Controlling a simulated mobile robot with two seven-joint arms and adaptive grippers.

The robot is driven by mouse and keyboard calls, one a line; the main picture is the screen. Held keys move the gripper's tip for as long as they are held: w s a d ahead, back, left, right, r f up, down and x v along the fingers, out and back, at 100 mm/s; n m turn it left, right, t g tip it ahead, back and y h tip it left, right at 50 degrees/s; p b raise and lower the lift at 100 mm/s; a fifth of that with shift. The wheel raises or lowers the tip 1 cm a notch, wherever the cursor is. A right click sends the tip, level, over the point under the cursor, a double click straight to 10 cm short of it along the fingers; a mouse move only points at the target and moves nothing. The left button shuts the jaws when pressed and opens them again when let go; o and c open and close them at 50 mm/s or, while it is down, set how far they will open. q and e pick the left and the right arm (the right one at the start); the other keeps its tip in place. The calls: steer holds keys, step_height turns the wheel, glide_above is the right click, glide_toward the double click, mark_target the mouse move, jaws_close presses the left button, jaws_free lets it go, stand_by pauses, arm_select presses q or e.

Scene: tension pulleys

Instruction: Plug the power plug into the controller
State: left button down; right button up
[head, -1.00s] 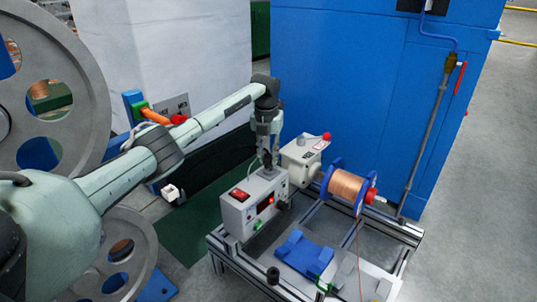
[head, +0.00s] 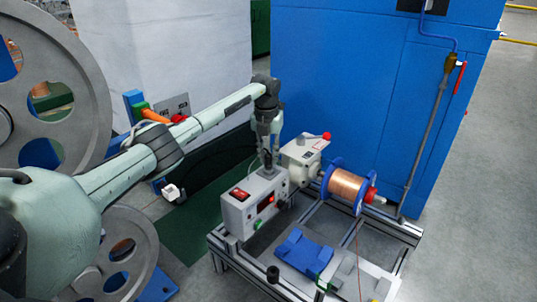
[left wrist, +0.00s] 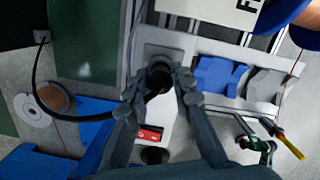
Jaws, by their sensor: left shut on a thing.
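The controller (head: 240,215) is a grey box with a red rocker switch and a red display, standing on the metal frame. In the left wrist view its pale top (left wrist: 172,118) shows with the red switch. My left gripper (head: 267,160) points down just above the controller's rear top. It is shut on the black power plug (left wrist: 158,78), which also shows in the left wrist view between the fingertips (left wrist: 160,88). A black cable (left wrist: 60,112) runs from the plug to the left. I cannot tell whether the plug is seated. My right gripper is not in view.
A grey motor box (head: 300,155) and a copper wire spool (head: 346,188) stand right behind the controller. A blue block (head: 303,254) lies in front. A blue cabinet (head: 350,90) rises behind. Large grey wheels (head: 85,60) stand at left. Pliers (left wrist: 262,142) show in the left wrist view.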

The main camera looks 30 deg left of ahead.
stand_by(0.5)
arm_select(q)
steer(key=shift+p, duration=0.3)
steer(key=shift+f, duration=0.65)
stand_by(0.4)
steer(key=c, duration=1.3)
jaws_free()
steer(key=shift+o, duration=0.2)
steer(key=shift+r, duration=0.1)
